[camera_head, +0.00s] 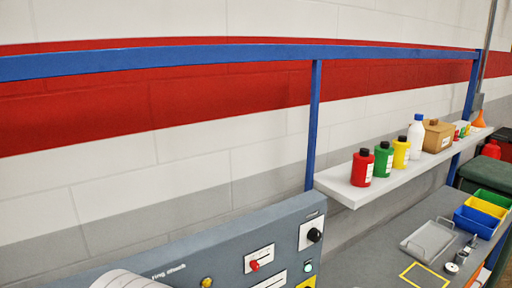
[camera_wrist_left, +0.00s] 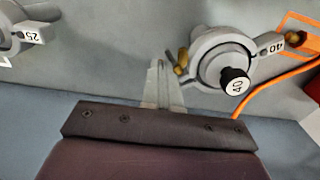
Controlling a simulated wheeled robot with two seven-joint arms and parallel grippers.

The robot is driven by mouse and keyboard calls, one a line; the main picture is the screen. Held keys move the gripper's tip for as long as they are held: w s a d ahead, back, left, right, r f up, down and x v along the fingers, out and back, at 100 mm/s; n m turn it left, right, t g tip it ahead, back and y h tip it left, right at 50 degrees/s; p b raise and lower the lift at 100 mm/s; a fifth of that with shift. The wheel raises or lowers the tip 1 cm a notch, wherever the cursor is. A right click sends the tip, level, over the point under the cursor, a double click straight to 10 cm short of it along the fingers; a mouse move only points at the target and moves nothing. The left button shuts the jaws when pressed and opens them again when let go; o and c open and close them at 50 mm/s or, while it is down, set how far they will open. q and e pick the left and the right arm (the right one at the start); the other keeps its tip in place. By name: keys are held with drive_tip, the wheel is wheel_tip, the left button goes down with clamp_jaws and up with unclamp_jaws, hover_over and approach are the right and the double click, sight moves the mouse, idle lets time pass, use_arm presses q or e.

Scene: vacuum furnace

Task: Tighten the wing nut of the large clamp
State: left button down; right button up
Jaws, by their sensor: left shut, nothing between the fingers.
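The large clamp (camera_wrist_left: 198,50) is a grey ring marked 40 around a round flange with a black-capped centre, in the upper right of the left wrist view. A brass wing nut (camera_wrist_left: 182,61) sits at its left side. Another brass piece (camera_wrist_left: 294,38) shows at its right end beside the 40 label. My left gripper (camera_wrist_left: 163,88) is shut and empty, its fingertips just left of the wing nut. I cannot tell whether they touch it.
A second clamp marked 25 (camera_wrist_left: 14,32) is at the upper left of the wrist view. An orange cable (camera_wrist_left: 262,88) runs right of the large clamp. In the head view, a grey control panel (camera_head: 190,262) and a shelf (camera_head: 345,190) with bottles stand along the wall.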

use_arm(q)
wheel_tip(320, 180, up, 8)
drive_tip(key=p, duration=0.7)
drive_tip(key=shift+p, duration=0.3)
